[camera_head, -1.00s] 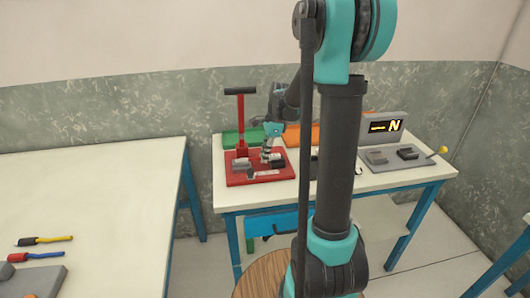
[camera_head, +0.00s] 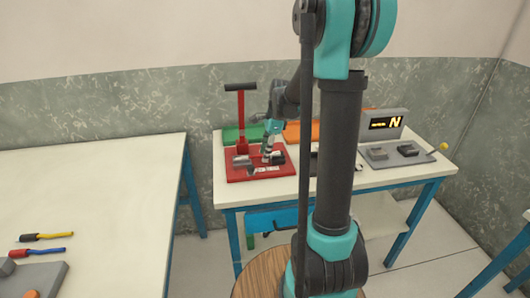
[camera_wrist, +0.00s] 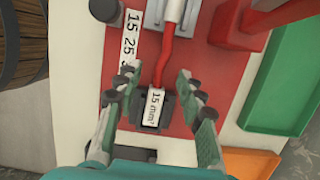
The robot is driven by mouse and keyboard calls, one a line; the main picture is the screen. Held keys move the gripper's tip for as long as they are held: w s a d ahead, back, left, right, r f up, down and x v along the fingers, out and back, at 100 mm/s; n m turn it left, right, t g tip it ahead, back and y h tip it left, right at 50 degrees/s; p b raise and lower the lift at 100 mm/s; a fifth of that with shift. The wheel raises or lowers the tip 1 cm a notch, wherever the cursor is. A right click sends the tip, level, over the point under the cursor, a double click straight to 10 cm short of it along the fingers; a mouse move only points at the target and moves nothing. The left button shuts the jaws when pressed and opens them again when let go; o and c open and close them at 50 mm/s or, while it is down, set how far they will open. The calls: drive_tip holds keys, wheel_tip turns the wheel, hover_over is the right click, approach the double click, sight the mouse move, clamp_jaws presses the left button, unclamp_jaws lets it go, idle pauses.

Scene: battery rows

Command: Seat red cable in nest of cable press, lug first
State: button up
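The cable press has a red base (camera_head: 232,178) on the right-hand table, with its red lever (camera_head: 240,125) upright. In the wrist view, the red cable (camera_wrist: 162,65) runs from a grey metal nest (camera_wrist: 172,14) down to a dark block (camera_wrist: 166,112) labelled 15 mm². Its upper end lies at the nest; the lug is not clearly seen. My gripper (camera_wrist: 156,80) is open over the base, one finger on each side of the cable, with gaps to it. In the head view, my gripper (camera_head: 267,150) is above the press, and the cable is too small to make out.
Green (camera_head: 232,135) and orange (camera_head: 292,133) trays lie behind the press. Yellow-ended (camera_head: 45,237) and blue-ended (camera_head: 40,252) cables lie on the left table. A round wooden top (camera_head: 262,275) stands in front.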

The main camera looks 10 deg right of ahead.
drive_tip(key=v, duration=0.6)
drive_tip(key=shift+r, duration=0.3)
drive_tip(key=shift+s+d+r, duration=0.1)
drive_tip(key=shift+r, duration=0.15)
drive_tip(key=shift+s, duration=0.25)
drive_tip(key=s+f+n, duration=0.1)
drive_tip(key=s+n, duration=0.1)
drive_tip(key=s, duration=0.1)
drive_tip(key=s+f+n+t+h, duration=0.1)
drive_tip(key=s+f+n, duration=0.1)
drive_tip(key=s+n, duration=0.1)
drive_tip(key=s+f+n+t, duration=0.1)
drive_tip(key=s+n, duration=0.2)
drive_tip(key=s, duration=0.1)
drive_tip(key=shift+d+f, duration=0.25)
drive_tip(key=shift+d, duration=0.1)
drive_tip(key=s+d+f+n+t+h, duration=0.1)
drive_tip(key=s+f+n+t, duration=0.1)
drive_tip(key=s+f+n, duration=0.4)
drive_tip(key=s+n, duration=0.4)
drive_tip(key=s, duration=0.1)
drive_tip(key=shift+s+d+f+h, duration=0.2)
drive_tip(key=shift+d+f+h, duration=0.15)
drive_tip(key=shift+h, duration=0.05)
